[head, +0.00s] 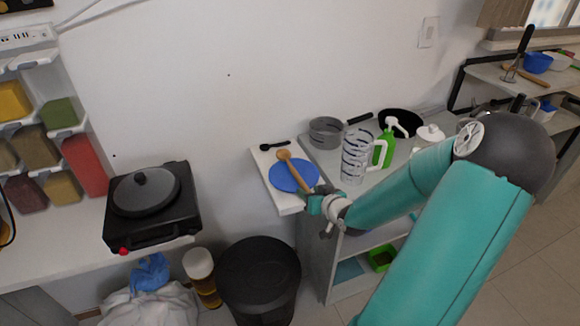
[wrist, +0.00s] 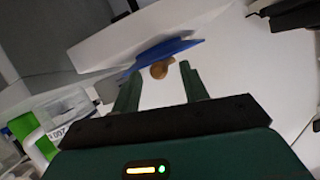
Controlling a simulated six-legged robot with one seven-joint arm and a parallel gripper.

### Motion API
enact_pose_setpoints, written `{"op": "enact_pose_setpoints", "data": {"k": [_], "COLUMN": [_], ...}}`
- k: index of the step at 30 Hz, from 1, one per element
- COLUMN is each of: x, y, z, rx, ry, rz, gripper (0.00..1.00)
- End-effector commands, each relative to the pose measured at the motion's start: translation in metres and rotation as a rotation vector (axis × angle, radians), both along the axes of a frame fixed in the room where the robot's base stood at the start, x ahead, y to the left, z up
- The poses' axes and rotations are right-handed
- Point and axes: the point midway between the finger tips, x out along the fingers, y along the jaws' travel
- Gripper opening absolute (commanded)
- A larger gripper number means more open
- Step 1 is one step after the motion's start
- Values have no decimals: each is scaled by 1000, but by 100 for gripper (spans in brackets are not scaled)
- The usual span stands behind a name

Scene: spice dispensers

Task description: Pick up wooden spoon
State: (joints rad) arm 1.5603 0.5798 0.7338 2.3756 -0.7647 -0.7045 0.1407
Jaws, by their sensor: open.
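The wooden spoon (head: 285,156) lies across a round blue plate (head: 283,178). Its bowl points to the back and its handle runs toward my gripper (head: 315,203), which is at the plate's front right edge. In the wrist view, a rounded brown part of the spoon (wrist: 160,70) shows between and just beyond my two open fingers, against the blue plate (wrist: 165,50). The fingers are apart, with a gap on both sides of the spoon. I cannot tell whether they touch the plate.
The plate rests on a white board (head: 262,158) with a small black spoon (head: 275,145). A clear striped pitcher (head: 356,155), a green spray bottle (head: 384,150) and a grey pan (head: 326,131) stand to the right. A black bin (head: 258,285) is below.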

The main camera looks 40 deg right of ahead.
Motion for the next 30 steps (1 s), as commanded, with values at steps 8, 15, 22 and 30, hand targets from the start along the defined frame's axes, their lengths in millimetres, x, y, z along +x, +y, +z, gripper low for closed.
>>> {"op": "enact_pose_setpoints", "data": {"k": [8,15,22,30], "x": [-2,-1,1,8], "y": [0,0,0,1], "z": [0,0,1,7], "rx": [0,-1,-1,-3], "ry": [0,0,0,-1], "rz": [0,1,1,2], "gripper": [24,0,0,0]}}
